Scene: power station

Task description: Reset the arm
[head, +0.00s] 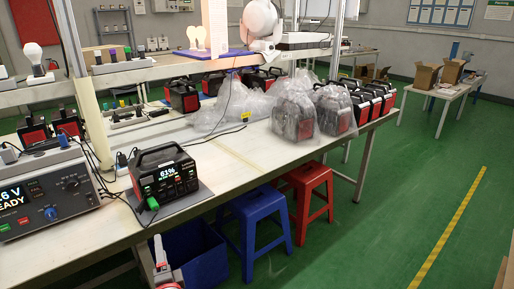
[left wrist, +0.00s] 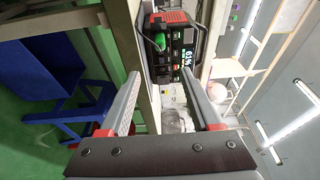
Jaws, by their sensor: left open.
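My left gripper (head: 165,264) shows at the bottom of the head view, low in front of the bench's front edge. In the left wrist view its two fingers (left wrist: 165,80) are spread apart with nothing between them. A black and red power station (head: 163,175) with a lit display stands on a dark mat on the bench, above and beyond the gripper. A green plug (head: 153,203) sits at its front. The power station also shows in the left wrist view (left wrist: 175,48), turned sideways, beyond the fingertips and apart from them. My right gripper is not in view.
A test unit (head: 45,205) stands on the bench (head: 235,160) at left. Bagged power stations (head: 293,112) stand farther back. A blue bin (head: 190,262), a blue stool (head: 258,220) and a red stool (head: 305,190) are under the bench edge. The green floor at right is largely clear.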

